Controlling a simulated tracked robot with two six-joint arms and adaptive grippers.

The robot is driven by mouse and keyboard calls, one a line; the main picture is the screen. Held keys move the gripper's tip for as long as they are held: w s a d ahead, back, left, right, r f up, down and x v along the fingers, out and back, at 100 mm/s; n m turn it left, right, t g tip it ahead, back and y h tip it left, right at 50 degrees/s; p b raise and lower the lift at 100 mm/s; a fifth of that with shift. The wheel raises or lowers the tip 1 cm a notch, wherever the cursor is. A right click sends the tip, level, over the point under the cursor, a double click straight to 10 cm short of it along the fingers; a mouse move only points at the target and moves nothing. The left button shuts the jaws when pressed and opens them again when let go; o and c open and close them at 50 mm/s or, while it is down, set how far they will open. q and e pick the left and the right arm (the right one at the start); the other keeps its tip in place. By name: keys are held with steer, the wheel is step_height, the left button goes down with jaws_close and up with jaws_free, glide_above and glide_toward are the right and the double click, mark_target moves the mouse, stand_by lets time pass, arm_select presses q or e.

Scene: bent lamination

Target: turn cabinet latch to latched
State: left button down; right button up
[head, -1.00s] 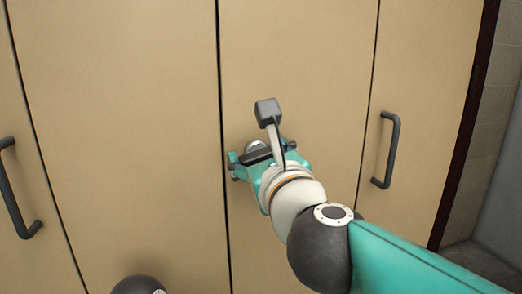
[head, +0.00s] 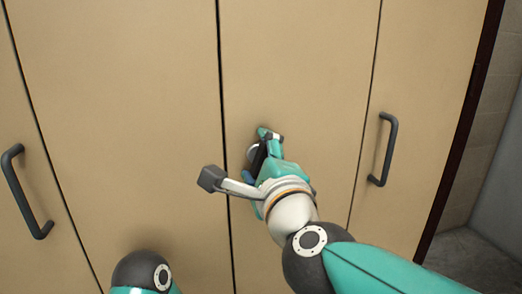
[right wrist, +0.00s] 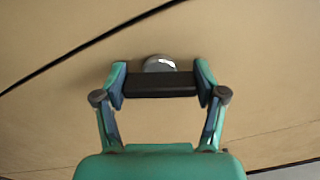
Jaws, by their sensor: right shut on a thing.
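The cabinet latch (head: 257,158) is a dark bar on a round pale metal base, mounted on the tan door just right of the middle seam. In the head view the bar stands steep, near upright, and is partly hidden by my gripper. In the right wrist view the black bar (right wrist: 160,85) lies across between the two fingertips, with the round base behind it. My right gripper (head: 262,161) is shut on the latch bar, a finger at each end; its fingers also show in the right wrist view (right wrist: 160,88). My left gripper is out of view.
Dark bar handles stand out from the doors at the left (head: 24,192) and at the right (head: 384,150). Dark seams divide the tan doors. The door face above the latch is clear. A grey wall and floor (head: 472,258) lie right of the cabinet.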

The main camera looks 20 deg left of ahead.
steer(key=n+p, duration=0.1)
steer(key=n, duration=0.2)
steer(key=shift+f+n, duration=0.1)
steer(key=shift+n, duration=0.4)
steer(key=shift+f+p, duration=0.1)
steer(key=shift+p, duration=0.2)
steer(key=o, duration=1.1)
steer(key=shift+o, duration=0.2)
steer(key=v, duration=0.7)
steer(key=shift+s+d, duration=0.15)
